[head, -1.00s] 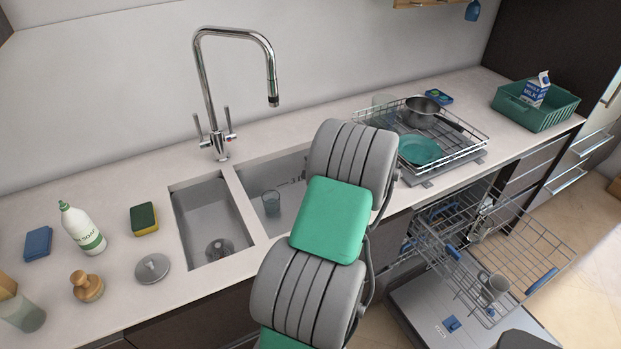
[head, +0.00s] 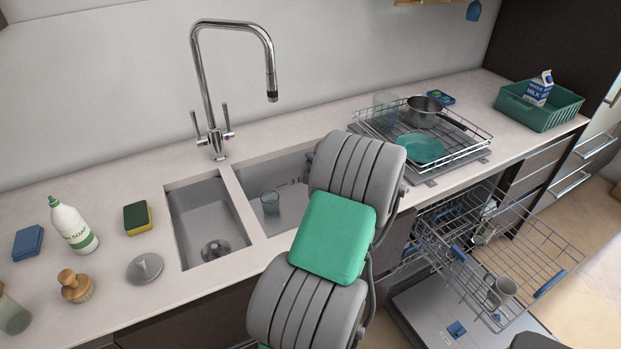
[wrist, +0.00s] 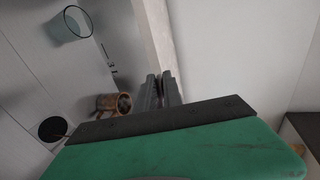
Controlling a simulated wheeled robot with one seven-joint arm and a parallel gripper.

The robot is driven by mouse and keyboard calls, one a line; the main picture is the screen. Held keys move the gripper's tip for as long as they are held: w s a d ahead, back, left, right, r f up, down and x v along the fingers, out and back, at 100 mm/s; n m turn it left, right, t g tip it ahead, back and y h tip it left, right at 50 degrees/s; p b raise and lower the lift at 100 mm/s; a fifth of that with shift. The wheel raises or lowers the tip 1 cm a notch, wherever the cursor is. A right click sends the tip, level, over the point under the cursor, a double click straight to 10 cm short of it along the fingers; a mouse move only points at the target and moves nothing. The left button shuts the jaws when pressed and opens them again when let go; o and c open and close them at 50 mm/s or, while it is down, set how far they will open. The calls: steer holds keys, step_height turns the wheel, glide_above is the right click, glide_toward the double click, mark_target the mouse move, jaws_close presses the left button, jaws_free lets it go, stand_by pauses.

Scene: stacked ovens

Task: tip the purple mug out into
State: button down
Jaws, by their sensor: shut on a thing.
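No mug that looks clearly purple shows. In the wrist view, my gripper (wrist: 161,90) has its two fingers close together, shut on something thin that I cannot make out. A brownish-orange mug-like vessel (wrist: 108,103) lies on its side just left of the fingers, its dark mouth facing them; I see a gap between it and the fingers. In the head view, my arm hides my gripper and part of the large sink basin (head: 290,182). A grey mug (head: 503,289) sits in the dishwasher's pulled-out rack (head: 535,248).
A clear glass (head: 270,203) stands in the large basin and shows in the wrist view (wrist: 73,23). A soap bottle (head: 73,226), sponge (head: 137,218) and brush (head: 75,287) stand left. A dish rack (head: 470,148) stands right.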

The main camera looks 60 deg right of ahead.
stand_by(0.4)
steer(key=shift+f+b, duration=0.1)
steer(key=shift+b, duration=0.35)
steer(key=shift+s+a+t+b, duration=0.1)
steer(key=shift+s+t+b, duration=0.15)
steer(key=shift+b, duration=0.25)
steer(key=shift+s+a+r+t+h+b, duration=0.25)
steer(key=shift+s+t+h+b, duration=0.25)
steer(key=shift+b, duration=1.15)
steer(key=shift+w+r, duration=0.1)
steer(key=shift+b, duration=0.55)
steer(key=shift+a+t+b, duration=0.1)
steer(key=shift+t+b, duration=0.25)
steer(key=shift+b, duration=0.4)
steer(key=shift+s+t+h+b, duration=0.2)
steer(key=shift+t+h+b, duration=0.2)
steer(key=shift+b, duration=0.8)
steer(key=shift+a+r+b, duration=0.1)
steer(key=shift+r+b, duration=0.1)
steer(key=shift+b, duration=0.15)
